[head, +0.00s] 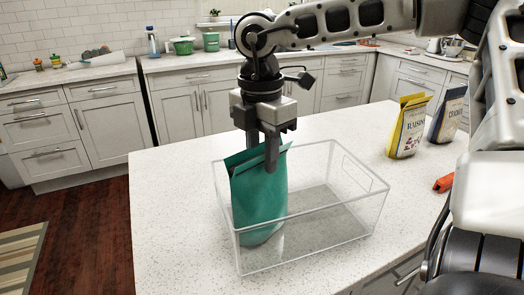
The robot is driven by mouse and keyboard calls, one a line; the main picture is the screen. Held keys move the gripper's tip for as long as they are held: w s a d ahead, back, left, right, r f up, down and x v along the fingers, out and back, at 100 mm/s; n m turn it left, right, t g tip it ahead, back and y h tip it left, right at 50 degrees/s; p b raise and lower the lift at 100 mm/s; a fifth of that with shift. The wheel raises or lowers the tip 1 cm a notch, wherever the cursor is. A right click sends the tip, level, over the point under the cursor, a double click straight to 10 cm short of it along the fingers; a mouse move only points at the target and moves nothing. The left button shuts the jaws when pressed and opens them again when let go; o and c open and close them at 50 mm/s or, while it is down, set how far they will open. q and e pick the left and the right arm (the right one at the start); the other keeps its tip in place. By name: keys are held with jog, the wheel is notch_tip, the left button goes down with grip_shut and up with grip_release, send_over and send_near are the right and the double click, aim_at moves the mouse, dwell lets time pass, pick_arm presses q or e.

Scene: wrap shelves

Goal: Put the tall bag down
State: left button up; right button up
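A tall teal-green bag (258,205) stands roughly upright inside the left part of a clear plastic bin (372,212) on the counter. My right gripper (264,150) points down over the bag's top, with one finger in front of the bag and the other behind it. It looks shut on the bag's top edge. The bag's lower part shows through the clear wall, at or very near the bin's floor; I cannot tell whether it touches. My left gripper is not in view.
A yellow raisin bag (407,126) and a dark blue cracker bag (447,115) stand at the right of the white counter (180,200). An orange object (443,184) lies near my arm. The bin's right part is empty.

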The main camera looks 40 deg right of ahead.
jog(key=shift+r, duration=0.1)
notch_tip(320, 180, up, 12)
dwell(0.6)
jog(key=shift+w, duration=0.1)
dwell(0.3)
